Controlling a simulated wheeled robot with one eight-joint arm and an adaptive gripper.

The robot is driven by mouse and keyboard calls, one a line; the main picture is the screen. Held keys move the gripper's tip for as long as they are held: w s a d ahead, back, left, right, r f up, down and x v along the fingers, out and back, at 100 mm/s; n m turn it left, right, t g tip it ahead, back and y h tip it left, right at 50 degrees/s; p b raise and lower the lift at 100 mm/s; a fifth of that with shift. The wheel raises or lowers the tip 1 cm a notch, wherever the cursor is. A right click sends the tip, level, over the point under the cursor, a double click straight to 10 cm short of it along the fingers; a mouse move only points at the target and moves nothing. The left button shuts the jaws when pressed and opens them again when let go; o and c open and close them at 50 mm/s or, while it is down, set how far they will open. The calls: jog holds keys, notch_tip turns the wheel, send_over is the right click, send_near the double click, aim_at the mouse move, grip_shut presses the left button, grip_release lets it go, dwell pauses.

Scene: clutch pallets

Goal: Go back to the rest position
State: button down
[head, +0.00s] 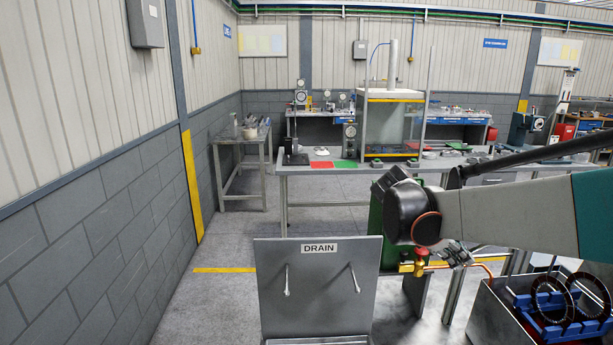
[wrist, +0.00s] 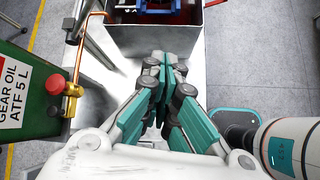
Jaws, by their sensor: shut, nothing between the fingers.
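My gripper (wrist: 170,62) shows in the wrist view with its teal and grey fingers together and nothing between them. It hangs over a pale metal surface, just short of a metal bin (wrist: 133,40) at the top of that view. In the head view my arm reaches in from the right and bends down at a dark joint. The same kind of bin (head: 487,318) is at the lower right there. It holds a blue rack (head: 560,334) with dark rings (head: 548,298) standing in it.
A green gear oil container (wrist: 30,95) with a red knob (wrist: 54,84) and copper pipe is close left of my gripper. A grey DRAIN panel (head: 320,285) stands in front. A workbench (head: 330,171) is behind. Floor is free at the left.

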jog(key=s+a+f+m+t+y+b, duration=0.2)
jog(key=s+a+m, duration=0.5)
jog(key=s, duration=0.4)
jog(key=s+a+f+m+t+y+b, duration=0.2)
jog(key=s+a+f+m+t+y, duration=0.2)
jog(key=s+m, duration=0.5)
jog(key=s+a+f+y, duration=0.1)
jog(key=a+f+y, duration=0.1)
jog(key=a+y, duration=0.1)
jog(key=shift+s+a+f, duration=0.15)
jog(key=shift+s+f, duration=0.2)
jog(key=shift+f, duration=0.05)
